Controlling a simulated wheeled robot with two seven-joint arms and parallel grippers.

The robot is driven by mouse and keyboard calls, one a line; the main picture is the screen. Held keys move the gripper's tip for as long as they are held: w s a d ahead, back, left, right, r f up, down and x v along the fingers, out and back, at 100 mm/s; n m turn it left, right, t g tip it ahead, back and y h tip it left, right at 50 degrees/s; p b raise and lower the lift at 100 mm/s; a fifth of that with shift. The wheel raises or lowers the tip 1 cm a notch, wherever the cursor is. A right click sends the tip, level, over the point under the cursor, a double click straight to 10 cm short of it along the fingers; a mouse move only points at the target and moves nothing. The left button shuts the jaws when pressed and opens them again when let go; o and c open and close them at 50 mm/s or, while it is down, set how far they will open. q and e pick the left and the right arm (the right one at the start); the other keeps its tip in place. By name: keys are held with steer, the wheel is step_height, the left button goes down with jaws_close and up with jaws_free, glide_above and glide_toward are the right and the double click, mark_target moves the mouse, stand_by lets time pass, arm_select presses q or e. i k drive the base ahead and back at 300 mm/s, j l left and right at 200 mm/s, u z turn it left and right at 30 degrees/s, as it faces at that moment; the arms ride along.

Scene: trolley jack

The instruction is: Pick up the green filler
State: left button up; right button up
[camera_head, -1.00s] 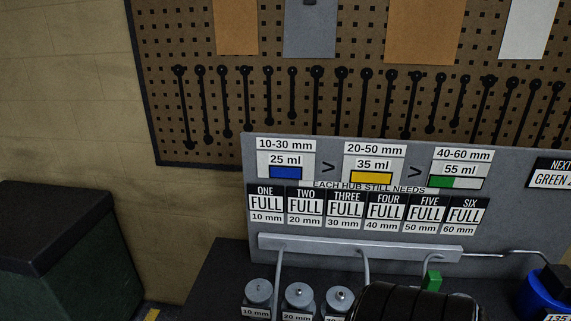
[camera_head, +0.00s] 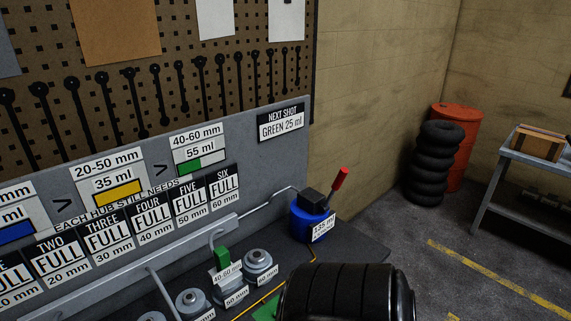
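The green filler (camera_head: 222,257) is a small green block, labelled 40-60 mm, at the end of a grey hose hanging from the rail. It is right by the grey hubs on the bench, close to the 50 mm hub (camera_head: 227,291); I cannot tell whether it touches one. The 60 mm hub (camera_head: 258,265) is to its right. Another green patch (camera_head: 265,312) shows at the bottom edge, mostly cut off.
A blue tank (camera_head: 308,222) with a red-handled lever (camera_head: 339,180) stands right of the hubs. The sign panel (camera_head: 270,160) reads FULL for the hubs and GREEN 25 ml. Stacked tyres (camera_head: 434,165) stand farther right.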

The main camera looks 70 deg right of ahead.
mark_target(226, 274)
steer(key=z, duration=1.7)
steer(key=l, duration=0.35)
steer(key=i+u, duration=0.05)
